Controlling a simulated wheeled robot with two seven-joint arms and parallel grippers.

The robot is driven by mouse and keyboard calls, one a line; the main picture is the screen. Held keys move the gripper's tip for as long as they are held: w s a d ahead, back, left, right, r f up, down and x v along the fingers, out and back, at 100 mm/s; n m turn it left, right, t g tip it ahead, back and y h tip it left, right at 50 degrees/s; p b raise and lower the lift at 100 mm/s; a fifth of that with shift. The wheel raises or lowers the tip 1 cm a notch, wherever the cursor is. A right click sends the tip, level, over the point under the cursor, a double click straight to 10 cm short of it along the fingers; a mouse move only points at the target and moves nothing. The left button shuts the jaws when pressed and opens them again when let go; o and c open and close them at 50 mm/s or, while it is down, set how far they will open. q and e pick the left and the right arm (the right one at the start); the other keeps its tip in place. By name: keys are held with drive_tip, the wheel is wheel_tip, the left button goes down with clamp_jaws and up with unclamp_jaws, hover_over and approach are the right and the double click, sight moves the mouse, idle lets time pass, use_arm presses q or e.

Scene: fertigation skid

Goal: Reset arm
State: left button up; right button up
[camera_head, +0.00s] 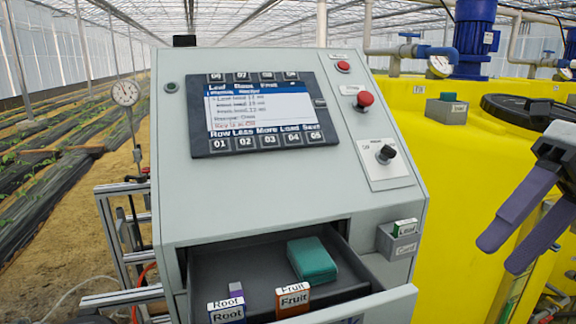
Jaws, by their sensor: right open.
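My right gripper (501,256) is at the right edge of the head view. Its two purple fingers are apart with nothing between them, and they point down and left. It hangs in front of the yellow tank, to the right of the grey control cabinet (190,190), and appears clear of both. The upper part of my right arm is cut off by the picture edge. My left gripper is not in view.
The cabinet's drawer (235,270) is pulled open, holding a green box (312,259), a Root card (226,308) and a Fruit card (292,299). A Leaf card (405,227) sits in a side holder (398,243). The yellow tank (450,190) fills the right.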

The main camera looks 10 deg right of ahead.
drive_tip(key=s+a+f+m+t+y, duration=0.2)
drive_tip(key=a+f+m+t+y, duration=0.15)
drive_tip(key=f+y, duration=0.9)
drive_tip(key=w+f+m+t+h, duration=0.45)
drive_tip(key=w+m+t, duration=0.45)
drive_tip(key=m+t, duration=0.35)
wheel_tip(320, 180, down, 9)
drive_tip(key=w+m+t+h, duration=0.1)
drive_tip(key=w+m+h, duration=0.1)
drive_tip(key=m+h, duration=0.55)
drive_tip(key=s+f+m+g+h, duration=0.2)
drive_tip(key=s+f+h, duration=0.1)
drive_tip(key=f, duration=0.5)
drive_tip(key=s+f+m+g+h, duration=0.2)
drive_tip(key=f, duration=0.6)
drive_tip(key=s+a+f+m+g+h, duration=0.1)
drive_tip(key=s+a+f+g, duration=0.15)
drive_tip(key=s+f, duration=0.3)
drive_tip(key=s+a+f+m+g, duration=0.1)
drive_tip(key=s+a+f+g, duration=0.15)
drive_tip(key=s+f, duration=0.3)
drive_tip(key=a+m, duration=0.4)
drive_tip(key=a, duration=0.6)
drive_tip(key=shift+a+r, duration=0.35)
drive_tip(key=shift+r, duration=0.05)
drive_tip(key=shift+y, duration=0.25)
